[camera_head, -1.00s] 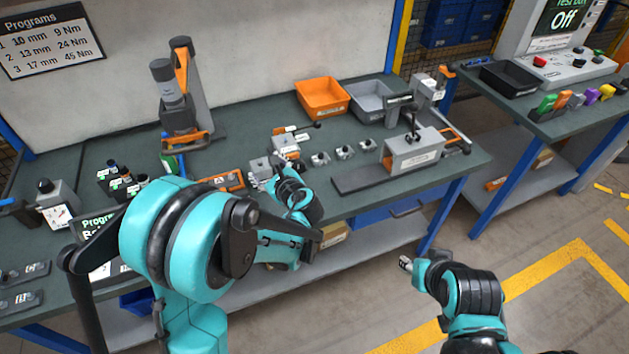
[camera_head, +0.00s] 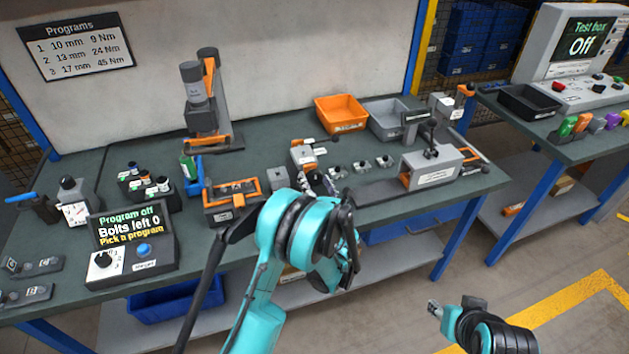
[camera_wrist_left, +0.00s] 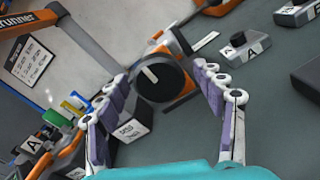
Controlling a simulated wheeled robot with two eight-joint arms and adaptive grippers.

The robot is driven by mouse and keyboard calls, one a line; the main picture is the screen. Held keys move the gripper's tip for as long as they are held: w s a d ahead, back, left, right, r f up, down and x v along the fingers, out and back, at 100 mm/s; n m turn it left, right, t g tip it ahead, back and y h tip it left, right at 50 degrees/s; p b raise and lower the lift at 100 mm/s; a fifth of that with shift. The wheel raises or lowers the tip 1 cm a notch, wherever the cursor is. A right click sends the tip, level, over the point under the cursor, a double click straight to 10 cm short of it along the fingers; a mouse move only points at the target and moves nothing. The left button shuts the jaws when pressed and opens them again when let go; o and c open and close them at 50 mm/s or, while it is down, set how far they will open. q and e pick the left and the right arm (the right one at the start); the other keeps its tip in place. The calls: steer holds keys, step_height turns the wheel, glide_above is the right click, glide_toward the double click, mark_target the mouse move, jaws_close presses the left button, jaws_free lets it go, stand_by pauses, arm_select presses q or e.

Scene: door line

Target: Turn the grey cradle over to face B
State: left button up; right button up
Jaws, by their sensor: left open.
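A grey and orange unit (camera_head: 303,153), which seems to be the grey cradle's fixture, stands mid-bench. In the left wrist view its round black knob (camera_wrist_left: 163,80) has a pale stripe and faces me. I cannot tell which face of the cradle is up. My left gripper (camera_head: 315,182) is in front of the unit, partly hidden by my own arm. In the left wrist view the left gripper (camera_wrist_left: 160,88) is open, its fingers on either side of the knob, with no clear contact. My right gripper (camera_head: 435,308) is low, away from the bench; its jaws are too small to read.
A grey labelled block (camera_head: 279,178) stands close left of the unit, an orange-framed fixture (camera_head: 232,203) farther left. Small brackets (camera_head: 360,166) sit to the right, before a grey box fixture (camera_head: 428,168). An orange bin (camera_head: 341,113) stands behind.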

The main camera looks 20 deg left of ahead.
arm_select(q)
steer(key=shift+w+a, duration=0.35)
steer(key=shift+w, duration=0.2)
steer(key=shift+c, duration=0.2)
steer(key=c, duration=1.1)
